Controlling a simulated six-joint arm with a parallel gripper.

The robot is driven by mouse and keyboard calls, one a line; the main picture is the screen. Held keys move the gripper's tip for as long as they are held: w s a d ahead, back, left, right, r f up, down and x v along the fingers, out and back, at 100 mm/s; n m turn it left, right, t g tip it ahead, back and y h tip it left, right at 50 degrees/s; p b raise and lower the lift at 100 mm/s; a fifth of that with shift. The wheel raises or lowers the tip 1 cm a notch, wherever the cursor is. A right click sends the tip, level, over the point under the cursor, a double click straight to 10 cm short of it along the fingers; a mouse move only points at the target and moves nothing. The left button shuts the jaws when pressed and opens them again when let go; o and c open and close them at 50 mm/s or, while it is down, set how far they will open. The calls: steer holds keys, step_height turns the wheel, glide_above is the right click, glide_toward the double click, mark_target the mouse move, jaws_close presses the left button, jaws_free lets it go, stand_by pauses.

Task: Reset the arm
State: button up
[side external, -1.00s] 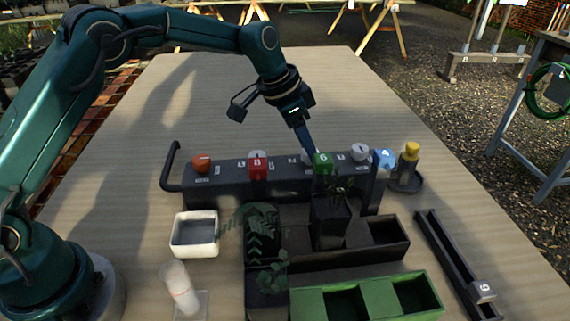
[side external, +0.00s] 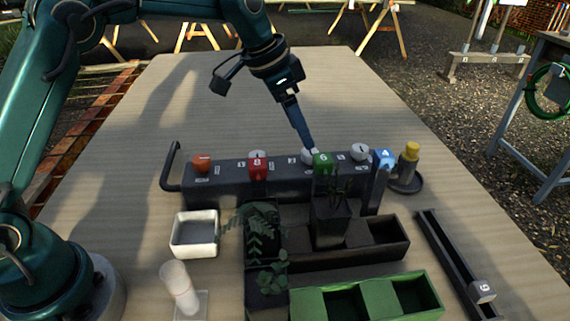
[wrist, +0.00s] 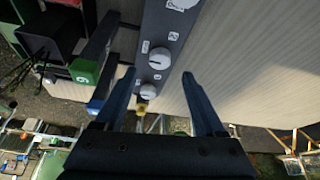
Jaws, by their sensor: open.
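My gripper (side external: 308,147) is open, with slim dark fingers pointing down beside the grey panel with knobs (side external: 225,185). In the side view its fingertips are near a white knob (side external: 308,156) and the green block marked 6 (side external: 322,163). I cannot tell whether they touch. In the wrist view the two fingers of my gripper (wrist: 158,75) are spread apart, with nothing held between them. White knobs (wrist: 159,58) on the panel show beyond and between the fingers. The green block (wrist: 84,71) lies left of the left finger.
A red block (side external: 257,168), an orange knob (side external: 201,163), a blue block (side external: 384,158) and a yellow-capped post (side external: 411,151) line the panel. In front are a white dish (side external: 194,252), potted plants, dark bins and a green bin (side external: 372,312). The table behind the panel is clear.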

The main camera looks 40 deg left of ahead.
steer(key=shift+r, duration=0.3)
steer(key=s+a+r+n+t, duration=0.2)
steer(key=s+a+r+t, duration=0.1)
steer(key=s+r, duration=0.8)
steer(key=s+a+f+n+y, duration=0.1)
steer(key=s+f+n, duration=0.1)
steer(key=s+f, duration=0.2)
steer(key=s+a+f+n+g+y, duration=0.1)
steer(key=s+f, duration=0.4)
steer(key=s, duration=0.5)
steer(key=shift+s+a+f+n+y, duration=0.15)
steer(key=shift+s+a+n+y, duration=0.15)
steer(key=shift+a+n, duration=0.5)
steer(key=shift+d, duration=0.2)
